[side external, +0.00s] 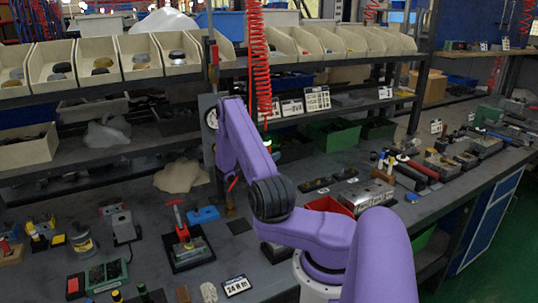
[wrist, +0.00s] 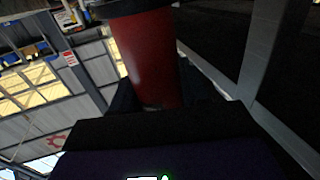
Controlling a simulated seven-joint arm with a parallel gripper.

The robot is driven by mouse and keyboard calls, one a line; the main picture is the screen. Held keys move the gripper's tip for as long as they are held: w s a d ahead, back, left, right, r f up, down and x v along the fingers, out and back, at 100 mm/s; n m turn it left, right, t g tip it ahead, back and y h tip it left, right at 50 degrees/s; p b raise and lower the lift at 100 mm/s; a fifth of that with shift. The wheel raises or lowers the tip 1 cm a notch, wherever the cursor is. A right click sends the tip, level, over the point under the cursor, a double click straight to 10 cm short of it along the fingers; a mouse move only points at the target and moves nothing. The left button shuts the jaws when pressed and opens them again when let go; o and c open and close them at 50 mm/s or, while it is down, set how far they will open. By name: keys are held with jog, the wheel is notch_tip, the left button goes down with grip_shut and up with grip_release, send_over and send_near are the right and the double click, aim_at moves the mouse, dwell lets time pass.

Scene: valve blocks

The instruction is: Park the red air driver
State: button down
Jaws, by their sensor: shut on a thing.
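In the wrist view a thick red cylinder, the red air driver (wrist: 146,58), stands between the dark fingers of my gripper (wrist: 152,100). The gripper is shut on it near its lower end in the picture. A dark band crosses its upper end; the rest of it is cut off by the frame edge. In the side external view my purple arm reaches over the bench to the shelf's front post. My fingers and the driver cannot be made out clearly there. The parking place cannot be identified with certainty.
A red coiled hose (side external: 257,60) hangs in front of the shelf bins (side external: 102,63). A red T-handled fixture (side external: 178,218), a blue block (side external: 203,215) and a red tray (side external: 328,205) sit on the crowded bench. A dark post (side external: 209,165) stands close to my arm.

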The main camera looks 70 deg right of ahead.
jog(key=shift+f, duration=0.15)
dwell(0.4)
jog(key=c, duration=0.7)
grip_release()
jog(key=shift+o, duration=1.1)
jog(key=shift+a+f, duration=0.1)
jog(key=shift+f, duration=0.05)
jog(key=w+a+r, duration=0.2)
jog(key=a+r, duration=0.2)
jog(key=r, duration=0.3)
jog(key=shift+w, duration=0.25)
